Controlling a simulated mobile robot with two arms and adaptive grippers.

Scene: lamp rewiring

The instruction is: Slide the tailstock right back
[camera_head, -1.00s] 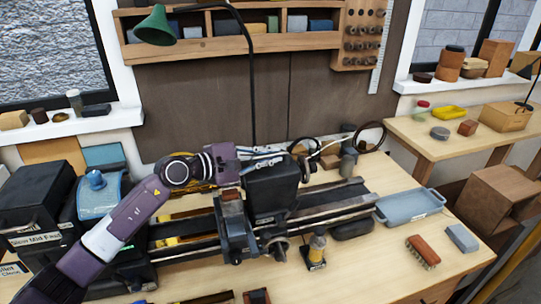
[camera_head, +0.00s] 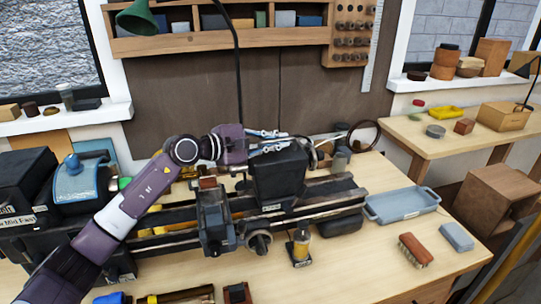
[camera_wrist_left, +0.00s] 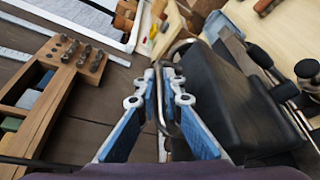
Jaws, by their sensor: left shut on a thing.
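The tailstock, a big black block (camera_head: 278,178), sits on the lathe bed right of the carriage (camera_head: 213,218). In the left wrist view its black body (camera_wrist_left: 228,100) fills the right side. My left gripper (camera_head: 288,141) is just above and behind the block in the head view. Its blue-padded fingers (camera_wrist_left: 165,78) are closed around a thin bent metal bar (camera_wrist_left: 165,115) beside the black body. How the bar joins the tailstock is hidden. My right gripper is not in view.
The bed rails (camera_head: 335,195) run on to the right of the tailstock. A blue-grey tray (camera_head: 402,207) stands at the bed's right end.

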